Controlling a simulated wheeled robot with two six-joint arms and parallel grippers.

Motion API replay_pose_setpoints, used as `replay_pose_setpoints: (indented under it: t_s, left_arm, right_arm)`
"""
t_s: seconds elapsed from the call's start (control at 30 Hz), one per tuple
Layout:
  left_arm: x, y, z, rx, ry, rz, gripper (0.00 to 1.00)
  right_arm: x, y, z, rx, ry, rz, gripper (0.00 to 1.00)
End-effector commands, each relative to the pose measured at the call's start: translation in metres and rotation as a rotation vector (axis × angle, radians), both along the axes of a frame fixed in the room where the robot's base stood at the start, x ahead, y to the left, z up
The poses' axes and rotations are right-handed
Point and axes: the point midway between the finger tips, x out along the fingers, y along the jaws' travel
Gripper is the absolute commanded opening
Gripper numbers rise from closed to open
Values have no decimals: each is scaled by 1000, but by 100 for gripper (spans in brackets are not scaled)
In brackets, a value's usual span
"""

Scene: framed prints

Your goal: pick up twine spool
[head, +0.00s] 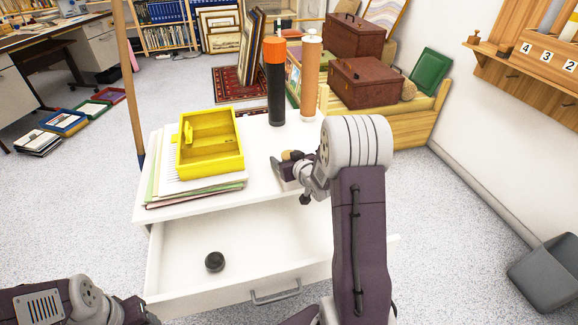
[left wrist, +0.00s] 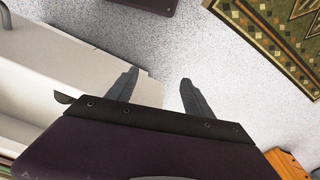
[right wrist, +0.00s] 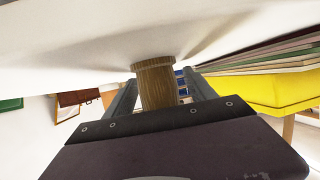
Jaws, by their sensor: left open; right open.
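The twine spool (right wrist: 155,82) is a tan-brown cylinder on the white cabinet top. In the right wrist view it stands between the spread fingers of my right gripper (right wrist: 156,88), with gaps visible beside it. In the head view only a small tan part of the spool (head: 291,155) shows; my right gripper (head: 283,166) and arm hide the rest. My left gripper (left wrist: 158,82) is open and empty, over the floor beside a white surface in the left wrist view. In the head view the left arm is low at the left.
A yellow tray (head: 210,172) on stacked papers (head: 160,190) lies left on the cabinet top. A black tube with orange cap (head: 275,95) and a tan tube (head: 310,85) stand behind. The open drawer (head: 190,265) below holds a small dark round object (head: 214,262).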

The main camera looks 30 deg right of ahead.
Motion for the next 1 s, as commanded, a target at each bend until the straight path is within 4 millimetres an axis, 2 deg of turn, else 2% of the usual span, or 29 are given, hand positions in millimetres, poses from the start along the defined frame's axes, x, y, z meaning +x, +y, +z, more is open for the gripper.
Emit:
replay_pose_setpoints:
  t_s: [0.23, 0.4, 0.47, 0.77, 1.0]
  left_arm:
    - [0, 0, 0, 0, 0, 0, 60]
    - [0, 0, 0, 0, 0, 0, 60]
    - [0, 0, 0, 0, 0, 0, 60]
    - [0, 0, 4, 0, 0, 0, 60]
    - [0, 0, 28, 0, 0, 0, 60]
  right_arm:
    - [3, 0, 0, 0, -1, 0, 64]
    - [3, 0, 0, 0, -1, 0, 17]
    - [3, 0, 0, 0, -1, 0, 4]
    - [3, 0, 7, 0, -2, 0, 4]
    - [3, 0, 48, -1, -3, 0, 4]
